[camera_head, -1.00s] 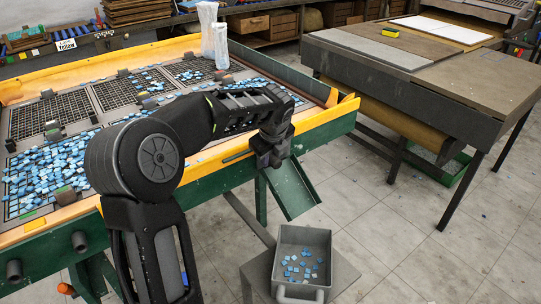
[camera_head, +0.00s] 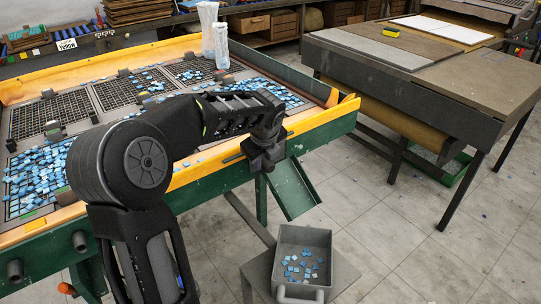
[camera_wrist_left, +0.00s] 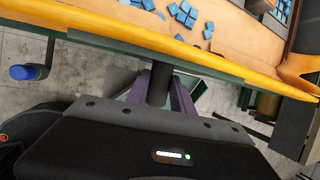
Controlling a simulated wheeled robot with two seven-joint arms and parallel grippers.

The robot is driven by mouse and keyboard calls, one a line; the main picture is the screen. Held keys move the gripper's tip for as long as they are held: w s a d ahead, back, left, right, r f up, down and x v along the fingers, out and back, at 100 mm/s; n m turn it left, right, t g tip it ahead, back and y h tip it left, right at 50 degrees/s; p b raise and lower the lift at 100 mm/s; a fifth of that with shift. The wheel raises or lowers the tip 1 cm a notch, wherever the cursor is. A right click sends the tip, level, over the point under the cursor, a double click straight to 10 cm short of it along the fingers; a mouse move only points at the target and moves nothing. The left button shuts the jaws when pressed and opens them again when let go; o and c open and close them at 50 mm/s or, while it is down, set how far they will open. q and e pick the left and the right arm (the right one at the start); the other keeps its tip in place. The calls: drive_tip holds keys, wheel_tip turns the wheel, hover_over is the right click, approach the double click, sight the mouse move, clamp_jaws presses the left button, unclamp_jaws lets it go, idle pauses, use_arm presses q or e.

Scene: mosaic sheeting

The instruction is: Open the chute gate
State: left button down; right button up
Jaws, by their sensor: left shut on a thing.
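The green chute (camera_head: 292,188) slopes down from the front side of the green and orange sorting table (camera_head: 205,178). My left gripper (camera_head: 264,160) is at the table's front edge, at the top of the chute. It is shut on a dark upright handle or post (camera_wrist_left: 160,86), seen between its fingers in the left wrist view; I take this for the chute gate's handle. The gate plate itself is mostly hidden behind the gripper, so how far it is raised cannot be told. My right gripper is not in view.
A grey bin (camera_head: 302,262) with several blue tiles stands on a stool below the chute. Blue tiles (camera_head: 40,172) lie on the sorting table. Two pale cylinders (camera_head: 215,40) stand at its back. A dark workbench (camera_head: 430,75) is at right, with open floor between.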

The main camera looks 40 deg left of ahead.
use_arm(q)
drive_tip(key=s, duration=0.1)
drive_tip(key=s+a, duration=0.1)
drive_tip(key=s, duration=0.3)
drive_tip(key=shift+s+a+p, duration=0.2)
drive_tip(key=shift+a+p, duration=0.1)
drive_tip(key=shift+p, duration=0.05)
drive_tip(key=c, duration=1.1)
unclamp_jaws()
drive_tip(key=v, duration=0.7)
drive_tip(key=shift+r, duration=0.4)
drive_tip(key=shift+d, duration=0.15)
